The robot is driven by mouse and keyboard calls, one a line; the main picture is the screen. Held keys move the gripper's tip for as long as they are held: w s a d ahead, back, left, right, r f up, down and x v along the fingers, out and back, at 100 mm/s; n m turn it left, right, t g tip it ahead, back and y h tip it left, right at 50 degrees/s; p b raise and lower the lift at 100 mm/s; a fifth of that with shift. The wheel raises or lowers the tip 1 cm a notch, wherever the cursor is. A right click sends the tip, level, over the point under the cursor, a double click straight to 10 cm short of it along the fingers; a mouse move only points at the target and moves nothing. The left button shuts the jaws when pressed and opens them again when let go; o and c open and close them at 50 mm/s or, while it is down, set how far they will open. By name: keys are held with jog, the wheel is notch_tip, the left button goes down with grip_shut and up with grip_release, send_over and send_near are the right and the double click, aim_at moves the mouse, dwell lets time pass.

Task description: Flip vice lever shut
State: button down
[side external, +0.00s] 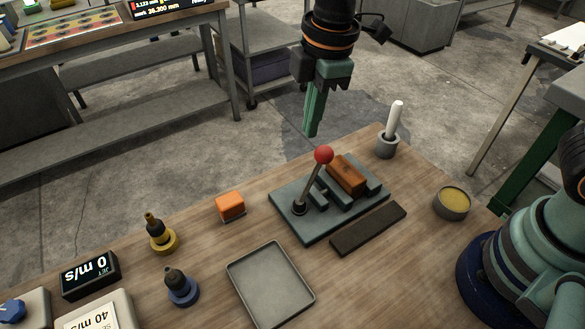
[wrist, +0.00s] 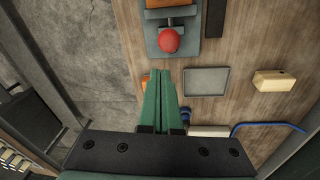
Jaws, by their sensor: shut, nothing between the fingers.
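The vice (side external: 325,222) is a grey-green plate with raised jaws on the wooden table. A brown block (side external: 347,173) sits between its jaws. Its lever (side external: 312,184) rises from the near left part of the plate, tilted slightly to the right, with a red ball knob (side external: 323,155) on top. The red knob (wrist: 168,40) also shows from above in the wrist view. My gripper (side external: 311,133) is shut and empty, its green fingers pointing down, above and behind the knob and apart from it. In the wrist view the closed fingers (wrist: 163,80) lie below the knob.
A dark flat bar (side external: 368,228) lies in front of the vice. A white stick in a grey cup (side external: 387,146) stands behind it, and a round tin (side external: 452,203) to the right. An orange block (side external: 230,206), a shallow grey tray (side external: 271,286) and two nozzles (side external: 161,238) are leftward.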

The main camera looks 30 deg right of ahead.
jog(key=d+r, duration=0.3)
jog(key=d, duration=0.2)
jog(key=shift+s+r, duration=0.2)
jog(key=shift+r, duration=0.15)
jog(key=shift+d, duration=0.15)
